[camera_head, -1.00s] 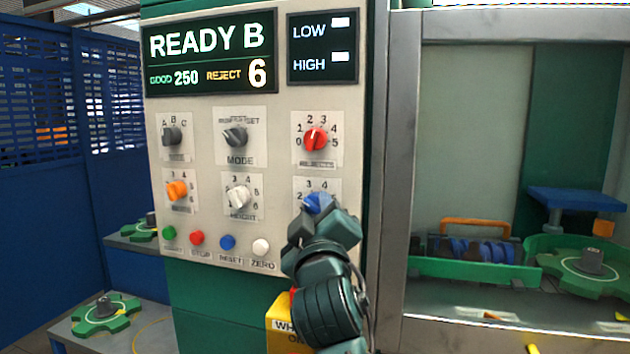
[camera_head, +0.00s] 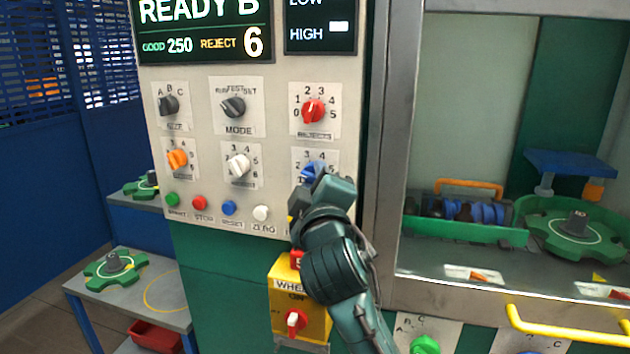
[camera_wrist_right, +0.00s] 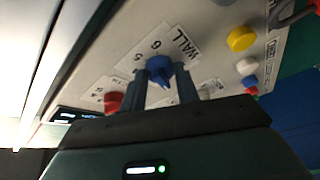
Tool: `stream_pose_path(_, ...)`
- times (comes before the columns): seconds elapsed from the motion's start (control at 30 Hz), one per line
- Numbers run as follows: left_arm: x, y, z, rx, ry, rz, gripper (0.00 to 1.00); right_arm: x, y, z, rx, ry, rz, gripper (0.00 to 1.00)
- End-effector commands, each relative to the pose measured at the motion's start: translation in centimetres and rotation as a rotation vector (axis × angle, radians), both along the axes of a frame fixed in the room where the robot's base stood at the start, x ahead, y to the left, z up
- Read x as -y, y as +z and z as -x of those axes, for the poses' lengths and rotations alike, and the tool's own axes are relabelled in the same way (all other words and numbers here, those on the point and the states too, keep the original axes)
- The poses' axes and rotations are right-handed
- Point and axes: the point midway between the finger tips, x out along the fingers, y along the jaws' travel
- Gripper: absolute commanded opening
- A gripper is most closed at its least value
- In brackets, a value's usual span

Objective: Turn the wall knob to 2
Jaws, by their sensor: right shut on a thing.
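The wall knob is the blue knob (camera_head: 311,170) at the lower right of the control panel, on a white numbered plate where 3 and 4 show. In the right wrist view the blue knob (camera_wrist_right: 159,67) sits beside the printed word WALL and the numerals 5 and 6. My right gripper (camera_head: 314,181) is at the knob, and its two fingers (camera_wrist_right: 161,80) are shut on it from both sides. The gripper covers the lower part of the dial in the head view, so I cannot read the setting. My left gripper is not in view.
A red rejects knob (camera_head: 313,111) is just above, and a white height knob (camera_head: 239,165) is to the left. Push buttons, including a white one (camera_head: 261,213), run below. A yellow box with a red switch (camera_head: 295,323) is under the panel. A metal frame (camera_head: 385,130) stands to the right.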

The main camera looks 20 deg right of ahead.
Motion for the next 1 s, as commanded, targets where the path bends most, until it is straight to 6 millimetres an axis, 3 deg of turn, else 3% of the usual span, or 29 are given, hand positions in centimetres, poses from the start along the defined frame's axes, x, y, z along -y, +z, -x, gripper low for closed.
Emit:
stream_pose_path(0.03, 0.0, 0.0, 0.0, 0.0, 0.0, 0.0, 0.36, 0.0, 0.0, 0.0, 0.001, 0.0, 0.0, 0.08)
stream_pose_path(0.07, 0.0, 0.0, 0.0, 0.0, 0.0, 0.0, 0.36, 0.0, 0.0, 0.0, 0.001, 0.0, 0.0, 0.33)
stream_pose_path(0.3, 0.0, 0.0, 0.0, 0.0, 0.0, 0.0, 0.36, 0.0, 0.0, 0.0, 0.001, 0.0, 0.0, 0.53)
stream_pose_path(0.67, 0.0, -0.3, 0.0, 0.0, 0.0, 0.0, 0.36, -0.2, -0.2, 0.9, 0.001, 0.001, -0.002, 0.53)
stream_pose_path(1.0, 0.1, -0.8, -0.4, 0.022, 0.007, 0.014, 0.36, -1.6, -1.3, 7.7, 0.0, 0.003, -0.005, 0.53)
